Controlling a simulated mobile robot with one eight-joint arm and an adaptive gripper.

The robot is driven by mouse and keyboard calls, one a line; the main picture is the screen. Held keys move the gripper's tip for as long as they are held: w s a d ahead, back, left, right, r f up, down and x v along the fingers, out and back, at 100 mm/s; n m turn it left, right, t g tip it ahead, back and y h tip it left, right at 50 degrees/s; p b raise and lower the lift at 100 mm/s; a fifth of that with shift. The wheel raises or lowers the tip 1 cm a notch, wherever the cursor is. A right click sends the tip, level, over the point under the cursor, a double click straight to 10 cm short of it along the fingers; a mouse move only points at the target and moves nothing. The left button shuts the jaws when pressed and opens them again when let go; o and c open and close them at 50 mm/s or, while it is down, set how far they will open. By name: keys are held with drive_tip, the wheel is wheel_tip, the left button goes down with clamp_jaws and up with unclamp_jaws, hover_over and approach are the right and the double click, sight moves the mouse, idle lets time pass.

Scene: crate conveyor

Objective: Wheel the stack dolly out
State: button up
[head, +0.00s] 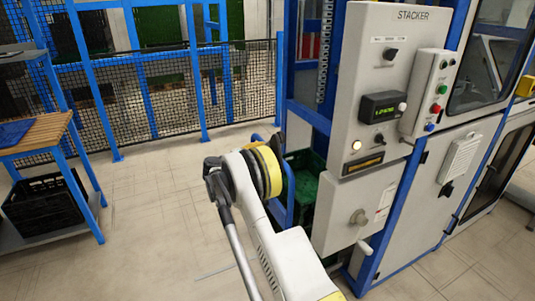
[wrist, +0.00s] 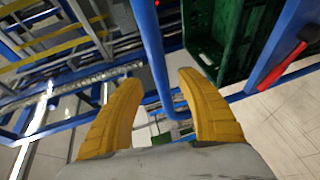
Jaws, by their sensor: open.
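The stack dolly shows in the head view as a blue tubular frame (head: 289,200) at the foot of the stacker, partly hidden behind my arm. A green crate (head: 307,180) stands by it, inside the stacker bay. In the wrist view my gripper (wrist: 160,80) is open, with its two yellow fingers spread. A blue tube (wrist: 158,60), which looks like the dolly's handle, runs between the fingertips and bends near its lower end. I cannot tell whether a finger touches it. The green crate (wrist: 203,35) is just beyond the right finger.
The grey stacker cabinet (head: 380,100) with knobs and buttons stands close on the right. A wooden-topped bench (head: 45,135) with a black crate (head: 45,205) below is at the left. Mesh fencing (head: 170,100) closes the back. The floor (head: 150,220) between is clear.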

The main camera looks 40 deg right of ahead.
drive_tip(key=b+x, duration=0.1)
drive_tip(key=x, duration=0.4)
drive_tip(key=shift+d, duration=0.1)
clamp_jaws()
